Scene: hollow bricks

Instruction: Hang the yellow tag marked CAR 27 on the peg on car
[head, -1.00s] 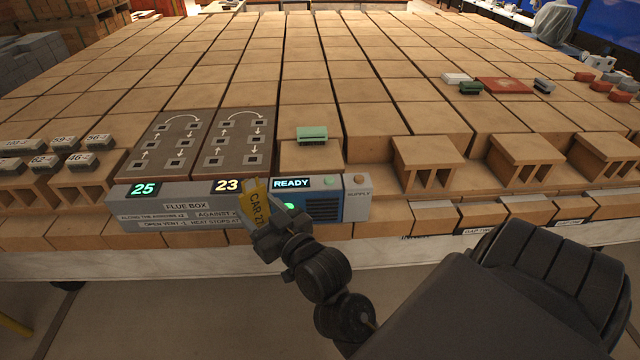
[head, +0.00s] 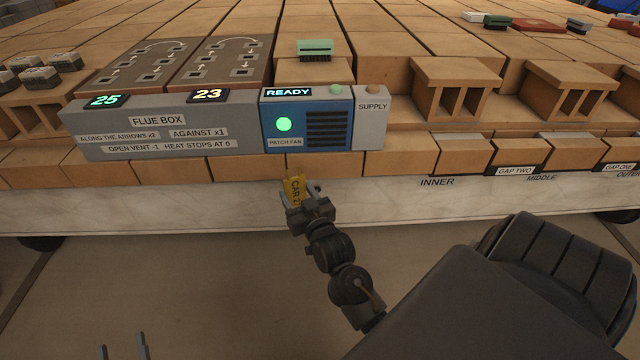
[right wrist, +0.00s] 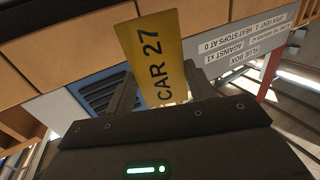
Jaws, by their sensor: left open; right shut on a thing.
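The yellow tag marked CAR 27 (head: 294,187) is held in my right gripper (head: 305,196), in front of the pale side of the brick-laden car (head: 420,207), just below the lowest brick row. The right wrist view shows the tag (right wrist: 156,55) between the two fingers of the right gripper (right wrist: 160,85), its lettering readable. I cannot tell whether the tag touches the car. I cannot make out the peg in either view. My left gripper (head: 123,347) shows only its two finger ends at the bottom left edge of the head view, apart and empty.
The grey flue box (head: 160,118) and blue patch fan panel (head: 275,112), lit READY, sit on the car's front edge above the tag. Hollow bricks (head: 455,75) stand to the right. Labels such as INNER (head: 437,182) mark the front. The floor before the car is clear.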

